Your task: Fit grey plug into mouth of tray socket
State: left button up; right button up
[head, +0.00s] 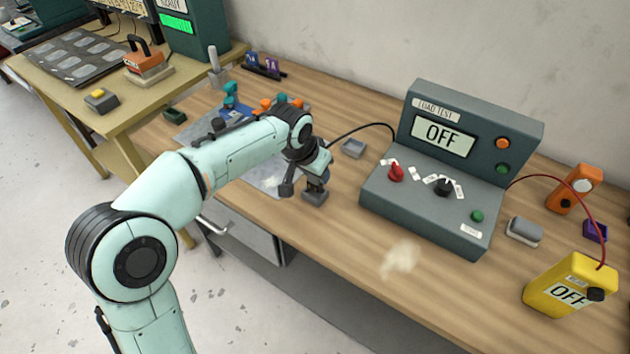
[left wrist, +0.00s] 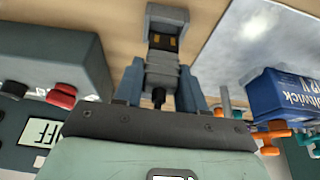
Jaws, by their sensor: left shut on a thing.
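My left gripper (head: 304,181) is low over the wooden bench, at a small grey block that I take as the tray socket (head: 316,197). In the left wrist view its two blue fingers (left wrist: 161,88) are shut on the grey plug (left wrist: 162,73), one on each side. A dark cable end shows at the plug's near side. Straight ahead of the plug is the grey socket (left wrist: 167,13), with a dark mouth and two gold contacts. The plug is lined up close to the mouth; I cannot tell whether it touches or enters. My right gripper is not in view.
A load test box (head: 440,170) reading OFF stands right of the gripper, with a black cable (head: 362,127) running toward my gripper. A yellow meter (head: 570,285) stands at the right. A metal sheet (head: 262,178) lies left of the socket.

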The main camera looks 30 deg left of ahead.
aim_at(315, 180)
pick_arm(q)
jog(key=shift+f, duration=1.65)
jog(key=shift+f+b, duration=0.1)
jog(key=shift+b, duration=0.2)
jog(key=o, duration=1.1)
jog(key=shift+c, duration=0.2)
jog(key=p+v, duration=0.1)
jog(key=v, duration=1.1)
jog(key=shift+p, duration=0.35)
